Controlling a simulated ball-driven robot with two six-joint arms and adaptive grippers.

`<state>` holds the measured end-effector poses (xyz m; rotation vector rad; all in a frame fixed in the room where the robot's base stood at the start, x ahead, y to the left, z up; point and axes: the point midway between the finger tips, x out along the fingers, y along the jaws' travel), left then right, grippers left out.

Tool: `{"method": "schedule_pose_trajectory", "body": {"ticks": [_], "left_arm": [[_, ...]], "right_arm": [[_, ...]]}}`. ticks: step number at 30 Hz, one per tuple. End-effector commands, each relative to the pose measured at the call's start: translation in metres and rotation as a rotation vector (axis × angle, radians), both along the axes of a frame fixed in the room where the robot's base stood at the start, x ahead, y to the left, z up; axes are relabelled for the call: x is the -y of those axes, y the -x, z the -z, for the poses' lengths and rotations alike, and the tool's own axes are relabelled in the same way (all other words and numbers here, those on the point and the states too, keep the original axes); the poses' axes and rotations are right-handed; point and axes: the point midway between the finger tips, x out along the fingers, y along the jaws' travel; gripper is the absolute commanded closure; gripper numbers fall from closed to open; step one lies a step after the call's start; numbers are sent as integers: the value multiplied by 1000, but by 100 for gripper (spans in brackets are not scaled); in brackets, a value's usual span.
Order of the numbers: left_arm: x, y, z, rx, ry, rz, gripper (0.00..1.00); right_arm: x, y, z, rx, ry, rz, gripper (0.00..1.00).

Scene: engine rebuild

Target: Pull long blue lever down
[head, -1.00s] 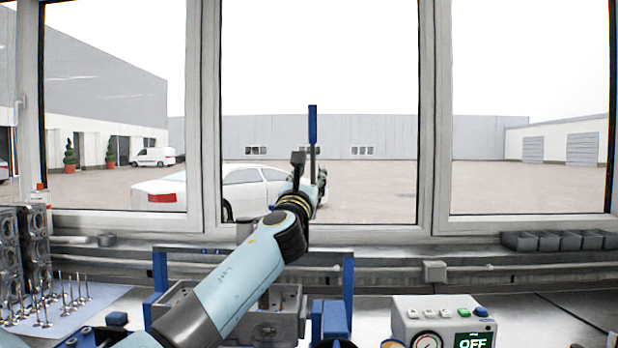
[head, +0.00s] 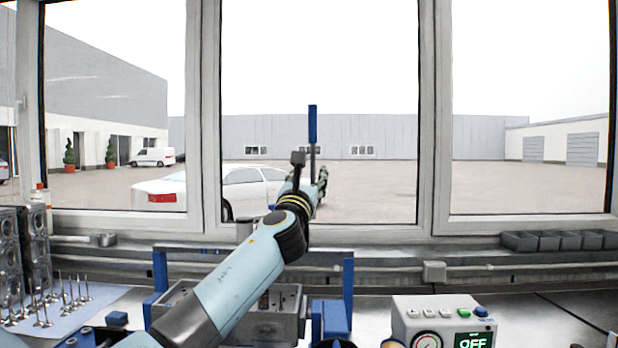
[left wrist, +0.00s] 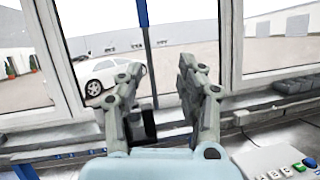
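The long lever has a blue handle (head: 312,124) on a thin metal rod and stands upright in front of the window in the head view. In the left wrist view, the blue handle (left wrist: 143,12) is at the top edge, and its rod (left wrist: 149,65) runs down between the two fingers as seen there. My left gripper (head: 322,183) is beside the rod, below the blue handle, and partly hidden by my wrist. In the left wrist view, its fingers (left wrist: 160,72) are spread apart with nothing clamped. I cannot tell if a finger touches the rod. My right gripper is not in view.
A blue-framed press or fixture (head: 348,285) stands under my left arm. A control box (head: 412,312) with a gauge and an OFF display is at right. Valves on a sheet (head: 95,297) are at left. Grey bins (head: 560,241) line the sill.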

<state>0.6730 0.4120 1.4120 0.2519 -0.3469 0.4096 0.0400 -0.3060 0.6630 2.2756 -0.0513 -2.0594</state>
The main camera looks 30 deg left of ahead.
Motion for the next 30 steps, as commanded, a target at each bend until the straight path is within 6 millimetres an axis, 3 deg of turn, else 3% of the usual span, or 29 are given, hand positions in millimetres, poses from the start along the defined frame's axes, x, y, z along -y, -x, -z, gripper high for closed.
{"method": "schedule_pose_trajectory", "body": {"ticks": [13, 24, 30], "left_arm": [[4, 9, 5, 0, 0, 1, 52], [31, 76, 35, -2, 1, 1, 52], [40, 98, 44, -1, 2, 0, 52]], "right_arm": [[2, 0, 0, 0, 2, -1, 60], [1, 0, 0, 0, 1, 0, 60], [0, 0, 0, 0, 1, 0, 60]]}}
